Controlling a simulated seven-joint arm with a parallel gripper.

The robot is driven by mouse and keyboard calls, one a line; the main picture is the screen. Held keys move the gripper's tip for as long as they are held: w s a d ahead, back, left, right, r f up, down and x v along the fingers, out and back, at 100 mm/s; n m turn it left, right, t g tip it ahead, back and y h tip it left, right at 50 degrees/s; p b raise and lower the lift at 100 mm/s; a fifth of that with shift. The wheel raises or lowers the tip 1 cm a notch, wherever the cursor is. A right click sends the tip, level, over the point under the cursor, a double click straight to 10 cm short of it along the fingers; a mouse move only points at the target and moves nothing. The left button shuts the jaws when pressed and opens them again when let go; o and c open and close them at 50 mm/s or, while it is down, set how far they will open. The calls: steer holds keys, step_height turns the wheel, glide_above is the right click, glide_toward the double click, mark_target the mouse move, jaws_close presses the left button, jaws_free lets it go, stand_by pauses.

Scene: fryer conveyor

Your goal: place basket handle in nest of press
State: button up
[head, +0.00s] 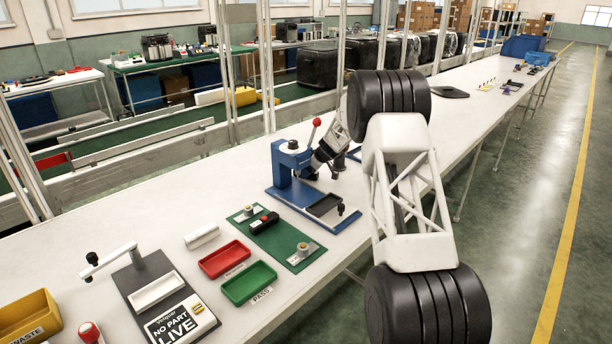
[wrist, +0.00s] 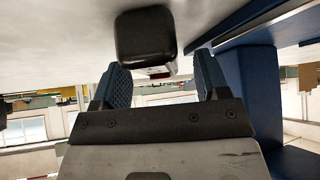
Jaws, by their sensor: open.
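The blue press (head: 283,165) stands on the table, with a red-knobbed lever and a dark shallow tray (head: 325,206), apparently its nest, on its base. My gripper (head: 324,172) is close beside the press column, above the base. The wrist view looks upside down; there the blue fingers (wrist: 163,82) are apart. A black rounded block (wrist: 145,38) shows at the fingertips, partly between them; I cannot tell whether it is the basket handle or a press part, or whether it touches a finger. A black item with red (head: 263,221) lies on a green plate.
The green plate (head: 300,262) lies left of the press. A red tray (head: 225,258), a green PASS tray (head: 249,282) and a NO PART LIVE fixture (head: 181,318) are nearby. The blue press column (wrist: 245,95) is close to one finger in the wrist view. Bare table extends behind.

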mark_target(318, 175)
stand_by(0.5)
steer(key=c, duration=1.1)
steer(key=shift+r, duration=0.15)
steer(key=shift+r, duration=0.65)
steer(key=s+d, duration=0.1)
steer(key=d, duration=0.1)
steer(key=s+d, duration=0.1)
steer(key=d, duration=0.2)
steer(key=s+d, duration=0.1)
steer(key=d, duration=0.1)
steer(key=shift+d+r, duration=0.25)
steer(key=shift+r, duration=0.05)
step_height(318, 175, up, 13)
steer(key=shift+f, duration=0.1)
